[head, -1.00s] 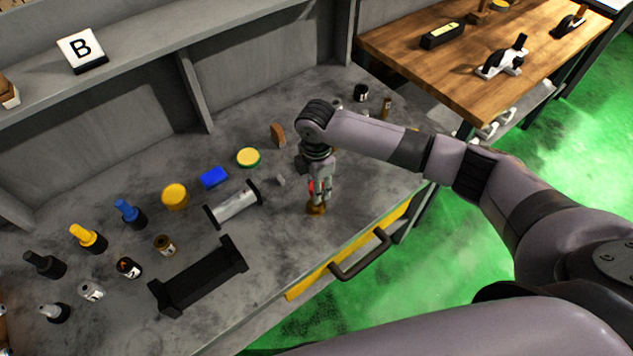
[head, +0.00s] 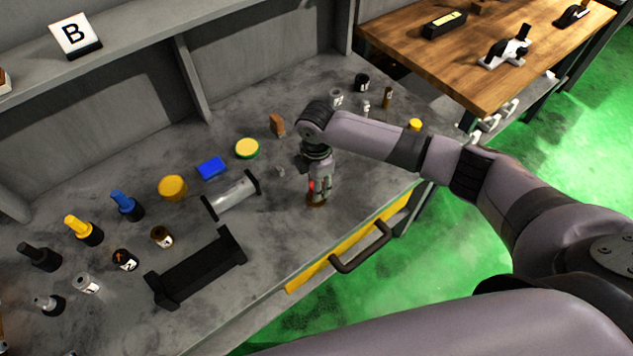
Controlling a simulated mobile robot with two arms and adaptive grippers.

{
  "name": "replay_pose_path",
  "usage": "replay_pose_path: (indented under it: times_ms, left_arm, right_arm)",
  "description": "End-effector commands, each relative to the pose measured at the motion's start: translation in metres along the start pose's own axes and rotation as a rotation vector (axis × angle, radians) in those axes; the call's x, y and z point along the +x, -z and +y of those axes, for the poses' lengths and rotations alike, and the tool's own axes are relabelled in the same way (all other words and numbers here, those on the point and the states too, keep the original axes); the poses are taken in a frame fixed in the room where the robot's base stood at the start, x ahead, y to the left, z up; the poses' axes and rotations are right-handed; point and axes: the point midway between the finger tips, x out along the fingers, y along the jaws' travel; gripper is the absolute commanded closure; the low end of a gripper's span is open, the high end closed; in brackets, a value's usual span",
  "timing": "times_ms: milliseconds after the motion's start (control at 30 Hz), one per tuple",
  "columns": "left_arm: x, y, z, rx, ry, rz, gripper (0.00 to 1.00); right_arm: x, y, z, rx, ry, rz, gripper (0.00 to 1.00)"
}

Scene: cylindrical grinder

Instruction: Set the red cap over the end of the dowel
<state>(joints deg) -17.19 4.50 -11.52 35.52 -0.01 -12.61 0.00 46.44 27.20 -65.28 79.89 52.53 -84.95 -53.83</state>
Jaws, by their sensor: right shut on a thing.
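My right gripper (head: 319,190) points down over the grey bench, right of its middle. It is shut on the red cap (head: 311,186), which shows only as a small red patch between the fingers. A small brown round piece (head: 316,202) stands directly below the fingertips, close to or touching them. It looks like the dowel's base, but the dowel itself is hidden by the gripper. I cannot tell whether the cap sits around the dowel's end. My left gripper is not in view.
A silver cylinder with black ends (head: 231,196) and an empty black cradle (head: 196,268) lie left of the gripper. The bench's front edge with a drawer handle (head: 362,249) is near.

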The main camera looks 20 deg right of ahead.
Motion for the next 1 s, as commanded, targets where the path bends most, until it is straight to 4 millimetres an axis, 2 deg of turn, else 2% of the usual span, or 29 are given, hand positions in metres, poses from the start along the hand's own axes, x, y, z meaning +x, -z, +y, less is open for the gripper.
replay_pose_path:
  times_ms: [433, 467, 500, 800, 1000]
  left_arm:
    - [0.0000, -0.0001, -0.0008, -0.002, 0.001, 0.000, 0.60]
    - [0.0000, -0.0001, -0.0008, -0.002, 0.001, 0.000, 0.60]
    - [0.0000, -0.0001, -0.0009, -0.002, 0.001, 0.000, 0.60]
    - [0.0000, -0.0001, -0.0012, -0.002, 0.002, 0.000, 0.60]
    - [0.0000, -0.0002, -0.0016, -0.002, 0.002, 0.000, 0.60]
  right_arm:
    - [0.0000, 0.0003, 0.0001, 0.000, 0.000, 0.001, 0.85]
    - [-0.0001, 0.0003, 0.0001, 0.000, 0.000, 0.001, 0.65]
    - [-0.0001, 0.0003, 0.0001, 0.000, 0.000, 0.001, 0.62]
    - [-0.0001, 0.0003, 0.0002, 0.000, 0.000, 0.001, 0.43]
    - [-0.0001, 0.0002, 0.0001, 0.000, 0.000, 0.001, 0.43]
